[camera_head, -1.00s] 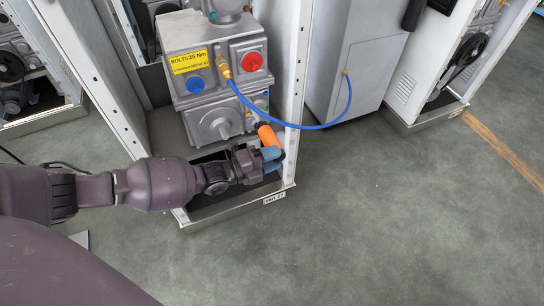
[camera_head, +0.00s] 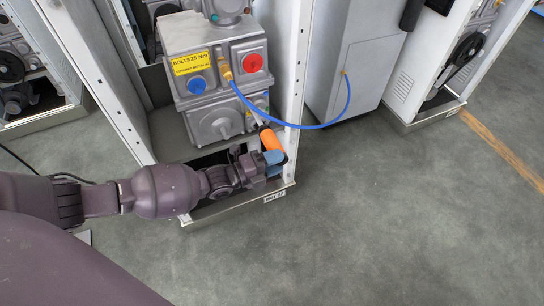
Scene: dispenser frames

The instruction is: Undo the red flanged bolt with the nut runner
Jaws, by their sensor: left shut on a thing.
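The red flanged bolt (camera_head: 252,63) sits on the front of the grey pump housing (camera_head: 210,45), right of a blue flanged bolt (camera_head: 196,85). A yellow label about bolt torque (camera_head: 190,62) is above the blue one. My left gripper (camera_head: 276,163) is low at the cabinet's front right corner, below the red bolt and apart from it. It is shut on the orange nut runner (camera_head: 271,143), which tilts up and left toward the lower housing. The runner's tip is small and partly unclear. My right gripper does not show.
A blue hose (camera_head: 310,127) runs from a brass fitting (camera_head: 226,68) beside the red bolt to the grey cabinet (camera_head: 355,65) on the right. A white cabinet post (camera_head: 290,95) stands close right of the housing. The floor in front is clear.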

